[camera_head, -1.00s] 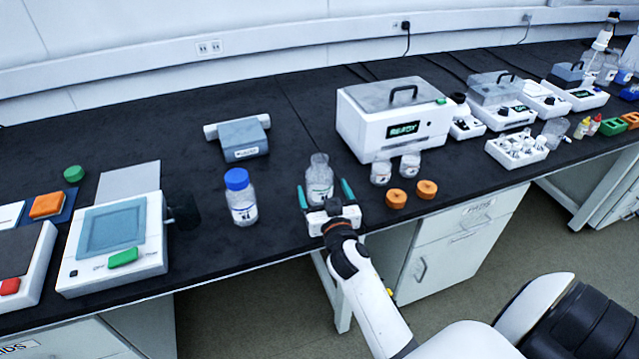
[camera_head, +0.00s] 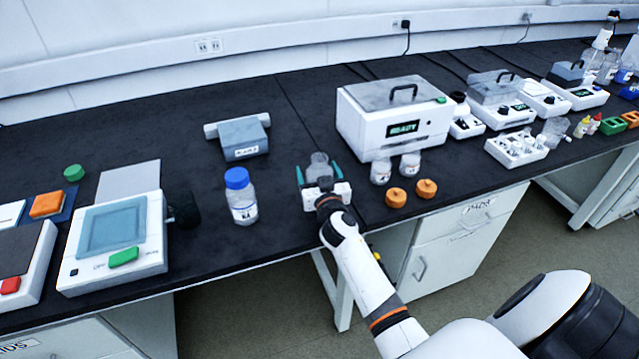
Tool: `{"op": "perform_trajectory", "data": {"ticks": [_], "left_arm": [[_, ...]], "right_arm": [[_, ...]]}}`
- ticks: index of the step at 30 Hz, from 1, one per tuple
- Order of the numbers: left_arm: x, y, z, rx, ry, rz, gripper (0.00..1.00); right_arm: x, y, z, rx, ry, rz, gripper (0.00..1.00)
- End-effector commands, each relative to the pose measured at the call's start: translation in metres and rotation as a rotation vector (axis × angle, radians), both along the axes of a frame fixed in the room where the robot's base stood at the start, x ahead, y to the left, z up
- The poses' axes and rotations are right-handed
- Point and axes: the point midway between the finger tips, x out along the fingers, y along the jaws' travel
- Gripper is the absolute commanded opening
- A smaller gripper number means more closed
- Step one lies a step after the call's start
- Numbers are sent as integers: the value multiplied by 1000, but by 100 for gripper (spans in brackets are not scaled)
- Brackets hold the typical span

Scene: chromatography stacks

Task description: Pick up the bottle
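A clear, uncapped glass bottle (camera_head: 318,162) stands on the black bench. My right gripper (camera_head: 318,174) reaches in from the front with its two green fingers on either side of this bottle. Gaps show between the fingers and the glass, so it is open. The gripper body hides the bottle's lower part. A second bottle with a blue cap and white label (camera_head: 241,197) stands upright to the left, apart from the gripper. My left gripper is not in view.
Two small clear jars (camera_head: 381,171) and two orange caps (camera_head: 396,197) stand just right of the gripper. A white machine reading READY (camera_head: 370,135) is behind them. A white device with a blue screen (camera_head: 150,225) is at left. The bench's front edge (camera_head: 290,256) runs below.

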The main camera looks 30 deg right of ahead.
Motion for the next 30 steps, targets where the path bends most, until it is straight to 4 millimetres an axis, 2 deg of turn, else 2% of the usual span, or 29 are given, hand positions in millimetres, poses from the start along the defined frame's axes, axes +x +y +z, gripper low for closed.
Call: {"op": "perform_trajectory", "data": {"ticks": [1, 8, 20, 30], "left_arm": [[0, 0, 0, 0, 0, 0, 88], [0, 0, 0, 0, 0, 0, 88], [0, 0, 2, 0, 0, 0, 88], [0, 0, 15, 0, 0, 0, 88]], "right_arm": [[0, 0, 0, 0, 0, 0, 69], [0, 0, 0, 0, 0, 0, 32], [0, 0, 5, -1, -2, 0, 32], [0, 0, 32, -3, -3, 1, 32]]}}
